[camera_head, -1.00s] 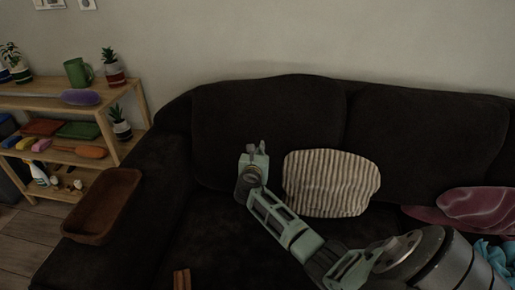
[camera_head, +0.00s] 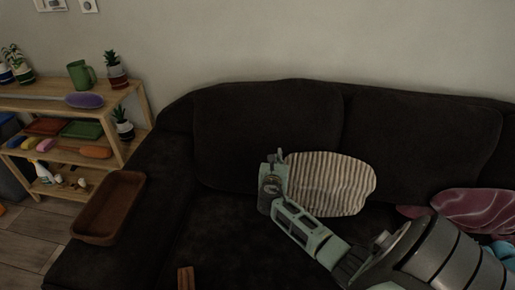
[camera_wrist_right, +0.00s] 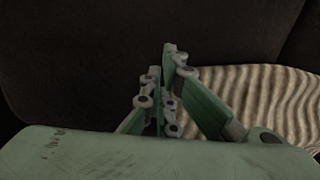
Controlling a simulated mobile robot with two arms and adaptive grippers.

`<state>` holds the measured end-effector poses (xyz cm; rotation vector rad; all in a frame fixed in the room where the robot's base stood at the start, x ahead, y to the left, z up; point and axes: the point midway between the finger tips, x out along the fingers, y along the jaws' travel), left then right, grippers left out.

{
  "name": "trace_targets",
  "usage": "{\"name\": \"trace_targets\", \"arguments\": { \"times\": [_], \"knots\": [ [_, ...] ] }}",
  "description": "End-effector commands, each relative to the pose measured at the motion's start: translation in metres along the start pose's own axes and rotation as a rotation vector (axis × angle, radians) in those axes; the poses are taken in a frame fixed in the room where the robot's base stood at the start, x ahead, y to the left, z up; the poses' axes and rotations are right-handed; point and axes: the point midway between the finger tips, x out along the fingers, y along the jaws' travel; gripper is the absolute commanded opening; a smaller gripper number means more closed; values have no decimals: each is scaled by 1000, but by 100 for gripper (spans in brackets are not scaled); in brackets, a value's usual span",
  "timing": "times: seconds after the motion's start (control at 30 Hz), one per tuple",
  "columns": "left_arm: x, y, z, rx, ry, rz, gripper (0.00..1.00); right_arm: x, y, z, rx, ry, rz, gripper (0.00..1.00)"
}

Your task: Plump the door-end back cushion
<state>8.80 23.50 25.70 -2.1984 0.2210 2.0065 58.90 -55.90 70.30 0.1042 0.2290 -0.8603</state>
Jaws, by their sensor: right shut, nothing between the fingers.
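The dark sofa has a left back cushion (camera_head: 262,125) and a right back cushion (camera_head: 425,140); no door shows, so I cannot tell which is the door-end one. Both stand upright against the back. My right gripper (camera_head: 277,156) is shut and empty, in front of the left cushion's lower right part and at the left edge of the striped pillow (camera_head: 330,183). In the right wrist view the shut fingers (camera_wrist_right: 161,62) point at dark upholstery (camera_wrist_right: 80,60), with the striped pillow (camera_wrist_right: 275,95) to the right. Contact cannot be told. My left gripper is not in view.
A brown tray (camera_head: 77,233) rests on the left sofa arm (camera_head: 165,185). A wooden shelf (camera_head: 120,95) with plants and small items stands at left. A dark red striped pillow (camera_head: 475,208) lies at right. The seat's left part (camera_head: 225,240) is mostly clear.

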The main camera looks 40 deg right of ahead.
Motion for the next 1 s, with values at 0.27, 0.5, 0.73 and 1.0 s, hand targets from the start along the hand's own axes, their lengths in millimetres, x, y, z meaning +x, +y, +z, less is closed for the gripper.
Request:
{"name": "trace_targets", "arguments": {
  "times": [0.27,0.5,0.73,1.0],
  "knots": [
    [-8,0,-1,0,0,0,73,-4,-12,0,1,0,1,0],
    [-7,0,-1,-1,1,0,73,-3,-12,0,1,0,1,0],
    [-1,0,0,-1,1,0,73,7,-11,-1,0,-1,1,0],
    [6,-1,0,0,0,-1,73,21,-11,-2,0,0,1,0]
  ]
}}
